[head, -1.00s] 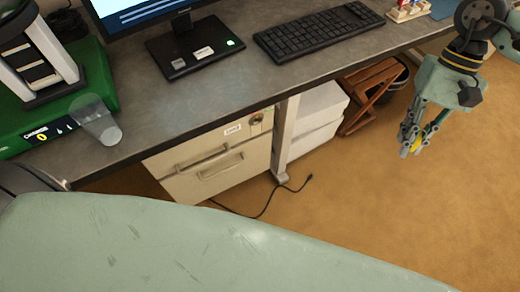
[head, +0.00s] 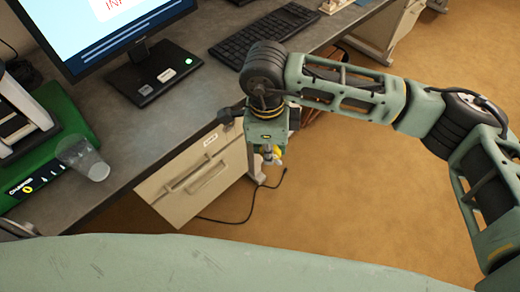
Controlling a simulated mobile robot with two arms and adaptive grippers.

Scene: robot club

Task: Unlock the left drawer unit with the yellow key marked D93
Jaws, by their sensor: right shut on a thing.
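The cream drawer unit (head: 190,200) stands under the desk, with a small white label on its upper drawer. Its upper right corner, where a round lock showed earlier, is now behind my right gripper (head: 272,155). That gripper points down in front of the desk edge, at the right side of the unit in the picture. It is shut on the yellow key (head: 278,151), of which only a small yellow part shows. The marking on the key cannot be read. I cannot tell whether the key touches the unit. My left gripper is out of view.
The desk (head: 180,110) overhangs the unit. It carries a monitor (head: 100,25), a keyboard (head: 262,36), a clear cup (head: 84,160) and a green machine (head: 60,125). A black cable (head: 238,220) lies on the floor (head: 350,200), which is clear at right.

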